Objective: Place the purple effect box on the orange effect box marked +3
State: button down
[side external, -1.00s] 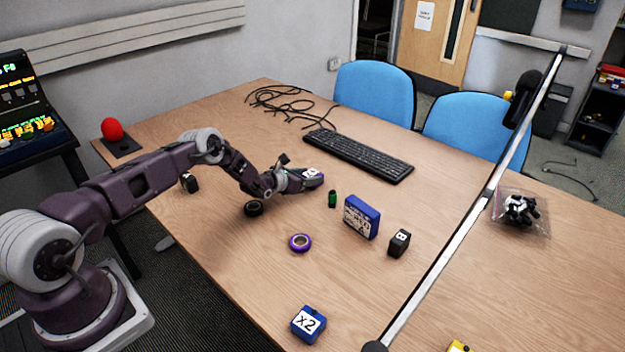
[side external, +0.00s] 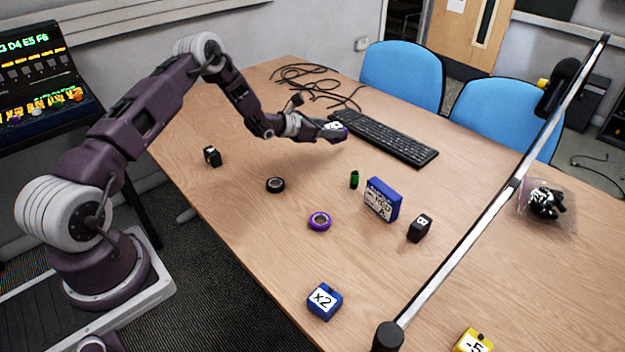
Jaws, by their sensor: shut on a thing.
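My gripper (side external: 335,130) is shut on the purple effect box (side external: 337,138), a small box with a white label, mostly hidden by the fingers. It is held above the table, left of the keyboard. The label cannot be read. No orange effect box marked +3 shows in this view.
A blue x2 box (side external: 324,301) and a yellow -5 box (side external: 473,342) sit near the front. A purple tape roll (side external: 319,221), black tape roll (side external: 275,185), green cylinder (side external: 354,179), blue box (side external: 382,200) and black box (side external: 419,228) lie mid-table. A keyboard (side external: 385,138) is behind.

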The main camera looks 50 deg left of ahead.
jog(key=s+d+r+m+g+h, duration=0.1)
jog(key=s+d+r+m+h, duration=0.1)
jog(key=s+d, duration=0.3)
jog(key=s+d+r+m+g+h, duration=0.2)
jog(key=s+d+r, duration=0.3)
jog(key=s, duration=0.7)
jog(key=s+d+r+m+g+h, duration=0.1)
jog(key=s+d+r+m+h, duration=0.3)
jog(key=s+d, duration=0.2)
jog(key=shift+s+r+g, duration=0.15)
jog(key=shift+s+g, duration=0.25)
jog(key=shift+s, duration=0.85)
jog(key=n+t+y, duration=0.5)
jog(key=n+y, duration=0.5)
send_over(330, 166)
jog(key=f, duration=1.3)
jog(key=shift+s+d, duration=0.25)
jog(key=shift+d, duration=0.05)
jog(key=f, duration=1)
jog(key=shift+w+a+f, duration=0.2)
jog(key=shift+a, duration=0.05)
jog(key=shift+f, duration=0.15)
jog(key=c, duration=0.6)
grip_release()
